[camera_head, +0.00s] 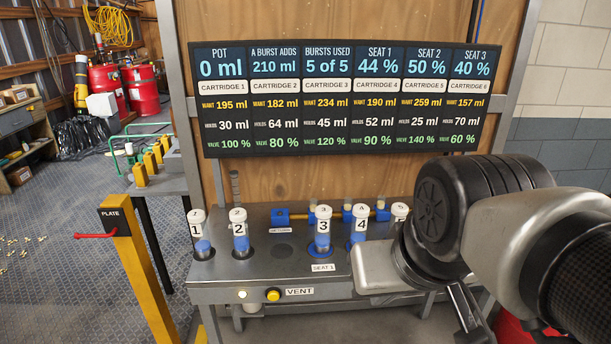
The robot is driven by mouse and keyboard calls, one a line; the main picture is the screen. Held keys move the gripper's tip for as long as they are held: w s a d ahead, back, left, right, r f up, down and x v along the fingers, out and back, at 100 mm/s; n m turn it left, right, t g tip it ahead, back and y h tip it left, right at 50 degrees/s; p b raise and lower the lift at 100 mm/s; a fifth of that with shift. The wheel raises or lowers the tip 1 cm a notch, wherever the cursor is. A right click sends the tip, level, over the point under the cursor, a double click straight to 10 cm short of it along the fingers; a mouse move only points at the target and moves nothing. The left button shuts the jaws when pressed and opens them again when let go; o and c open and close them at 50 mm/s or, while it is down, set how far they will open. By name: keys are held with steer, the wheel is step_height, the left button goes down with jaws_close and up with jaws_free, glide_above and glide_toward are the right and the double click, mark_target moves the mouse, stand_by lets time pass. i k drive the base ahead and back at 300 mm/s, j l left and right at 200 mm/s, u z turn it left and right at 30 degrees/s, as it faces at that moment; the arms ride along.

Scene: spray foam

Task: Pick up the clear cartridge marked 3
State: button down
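The clear cartridge marked 3 (323,226) stands upright with a white cap and blue contents low in its tube. Its base sits in a blue-ringed hole behind the label SEAT 1. My gripper (468,322) is at the lower right, in front of the bench and well apart from this cartridge. A dark finger shows pointing down there; the rest is hidden by my arm or cut off, so its opening cannot be judged. Nothing is seen held.
Cartridges 1 (197,232), 2 (239,229) and 4 (360,226) stand on the metal bench (225,268). Cartridge 5 (400,211) is partly behind my arm. A display (345,100) hangs behind; a yellow PLATE post (135,262) stands left.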

mark_target(323, 213)
steer(key=i+j, duration=0.1)
steer(key=i, duration=1.05)
